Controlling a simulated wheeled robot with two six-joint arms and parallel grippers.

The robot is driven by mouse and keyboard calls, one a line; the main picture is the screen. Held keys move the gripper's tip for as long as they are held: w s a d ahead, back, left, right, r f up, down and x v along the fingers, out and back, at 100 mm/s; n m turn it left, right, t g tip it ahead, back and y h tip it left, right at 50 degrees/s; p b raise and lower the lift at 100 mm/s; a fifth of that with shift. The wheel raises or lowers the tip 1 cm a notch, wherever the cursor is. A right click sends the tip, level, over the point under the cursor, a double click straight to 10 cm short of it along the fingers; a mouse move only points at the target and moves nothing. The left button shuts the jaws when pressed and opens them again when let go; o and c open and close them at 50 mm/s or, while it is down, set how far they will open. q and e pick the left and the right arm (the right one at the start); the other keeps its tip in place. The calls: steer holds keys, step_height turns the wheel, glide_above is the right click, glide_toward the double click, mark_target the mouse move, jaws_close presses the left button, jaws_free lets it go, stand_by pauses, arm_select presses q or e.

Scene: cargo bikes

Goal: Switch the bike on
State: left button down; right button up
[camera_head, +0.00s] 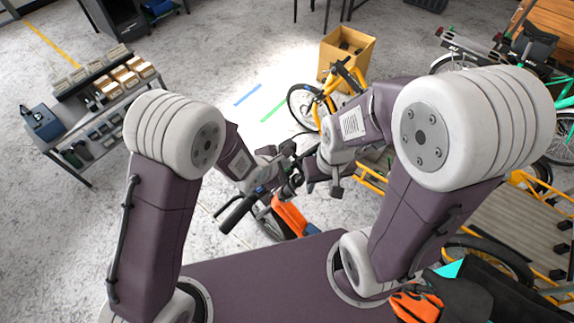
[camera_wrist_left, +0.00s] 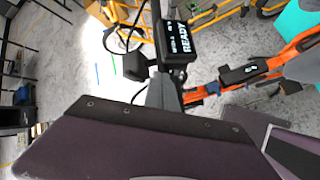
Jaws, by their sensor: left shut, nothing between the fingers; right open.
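The bike stands in front of me, with an orange frame part (camera_head: 289,216) and a dark handlebar grip (camera_head: 238,212) showing in the head view. In the left wrist view a black display (camera_wrist_left: 179,45) with white lettering that reads READY sits just past my left gripper (camera_wrist_left: 165,78). An orange bar (camera_wrist_left: 290,55) with a black control unit (camera_wrist_left: 243,72) is to its right. My left gripper (camera_head: 289,149) is shut and empty, close by the display; contact cannot be told. My right gripper (camera_head: 306,178) is open beside the handlebar, partly hidden by its own arm.
A yellow bike (camera_head: 318,104) and a cardboard box (camera_head: 345,52) stand beyond. A workbench with bins (camera_head: 108,107) is at the left. Yellow cargo bike parts (camera_head: 370,176) and more bikes crowd the right. The floor at left centre is clear.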

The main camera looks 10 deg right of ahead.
arm_select(q)
steer(key=shift+r, duration=0.3)
step_height(320, 180, up, 6)
steer(key=p, duration=0.5)
steer(key=shift+d+p, duration=0.15)
steer(key=shift+p, duration=0.15)
steer(key=shift+w+f, duration=0.15)
